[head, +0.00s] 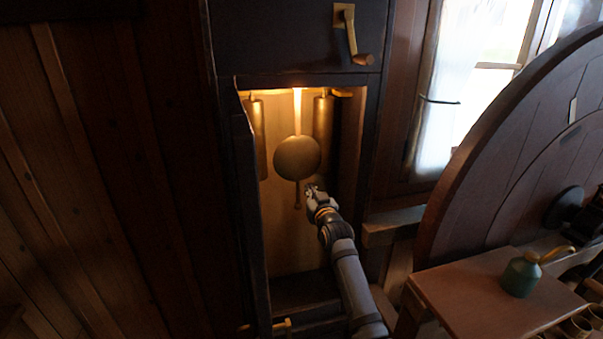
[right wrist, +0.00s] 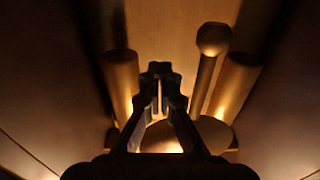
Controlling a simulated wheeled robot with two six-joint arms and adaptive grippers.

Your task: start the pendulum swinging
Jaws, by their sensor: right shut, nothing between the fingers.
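The pendulum (head: 297,156) hangs inside a lit, open clock case (head: 355,190), with a round brass bob and a short rod end below it. It hangs close to upright. In the right wrist view the bob (right wrist: 215,130) is partly hidden behind my fingers, and the rod tip (right wrist: 213,40) shows to their right. My right gripper (head: 311,188) is shut and empty, at the case opening just below and right of the bob. In the wrist view the fingers (right wrist: 160,72) are together beside the rod; I cannot tell whether they touch the pendulum. My left gripper is not in view.
Two brass cylinders, left (head: 256,140) and right (head: 323,130), flank the bob. The case door (head: 250,220) stands open at the left. A crank (head: 352,35) sits above. At the right are a large wooden wheel (head: 500,150) and a green oil can (head: 521,275) on a bench.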

